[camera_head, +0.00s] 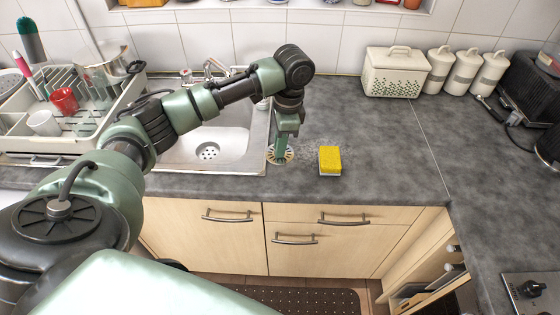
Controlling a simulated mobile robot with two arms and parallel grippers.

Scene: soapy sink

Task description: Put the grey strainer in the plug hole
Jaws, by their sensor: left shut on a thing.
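The grey strainer (287,156) is a small, round, slotted disc at the counter strip just right of the sink basin. My left gripper (280,154) points down over it and is shut on it, hiding its middle. I cannot tell whether the strainer touches the counter. The plug hole (207,152) shows as a round, dark-dotted drain in the floor of the steel sink (232,142), to the left of the gripper. My left arm crosses over the basin and hides part of it. My right gripper is not in view.
A yellow sponge (330,158) lies on the counter right of the gripper. The tap (212,70) stands behind the basin. A dish rack (100,112) with a red cup (64,100) is at the left. The grey counter (385,145) right of the sponge is clear.

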